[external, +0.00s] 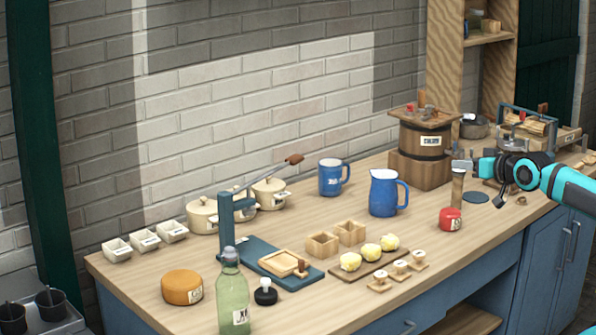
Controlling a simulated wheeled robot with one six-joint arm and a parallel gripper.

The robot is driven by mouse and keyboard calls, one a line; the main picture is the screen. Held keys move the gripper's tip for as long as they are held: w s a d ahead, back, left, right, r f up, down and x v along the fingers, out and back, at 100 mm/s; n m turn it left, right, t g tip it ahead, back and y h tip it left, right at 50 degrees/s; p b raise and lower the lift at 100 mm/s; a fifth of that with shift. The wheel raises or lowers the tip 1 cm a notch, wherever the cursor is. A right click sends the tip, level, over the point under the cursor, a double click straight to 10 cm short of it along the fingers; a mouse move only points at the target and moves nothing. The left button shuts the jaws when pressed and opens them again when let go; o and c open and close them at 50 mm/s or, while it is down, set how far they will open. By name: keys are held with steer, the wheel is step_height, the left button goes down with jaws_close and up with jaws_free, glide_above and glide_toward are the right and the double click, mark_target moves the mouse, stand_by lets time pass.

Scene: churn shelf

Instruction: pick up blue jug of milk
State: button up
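The blue jug (383,194) stands upright on the wooden counter, right of centre. It has a pale rim, a spout on the left and a handle on the right. Its contents cannot be made out. My gripper (464,168) is to the right of the jug, above the counter and apart from the jug. A wooden upright piece (457,190) shows directly below the gripper's tip; I cannot tell whether they touch. The fingers are too small to tell open from shut.
A blue mug (331,179) stands left of the jug. A red tin (450,219) is below my gripper. A wooden barrel (424,140) stands behind. Small wooden boxes (349,233) and yellow lumps on a board (371,248) are in front. A green bottle (233,297) stands front left.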

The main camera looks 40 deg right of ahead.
steer(key=w+d+m+g+y, duration=0.1)
steer(key=w+d+m+g, duration=0.3)
steer(key=w, duration=0.4)
steer(key=w+d+m+g, duration=0.2)
steer(key=w+m+g, duration=0.25)
steer(key=w, duration=0.25)
steer(key=m+g+y, duration=0.4)
steer(key=m+g, duration=0.3)
steer(key=m, duration=0.1)
glide_toward(408, 191)
steer(key=shift+w+d+x, duration=0.1)
steer(key=shift+d+x, duration=0.05)
steer(key=shift+x, duration=1.6)
steer(key=shift+w+d+x, duration=0.1)
steer(key=shift+d+x, duration=0.05)
steer(key=shift+x, duration=1.55)
steer(key=shift+w+d+x, duration=0.1)
steer(key=shift+x, duration=1.65)
steer(key=shift+f, duration=0.15)
jaws_close()
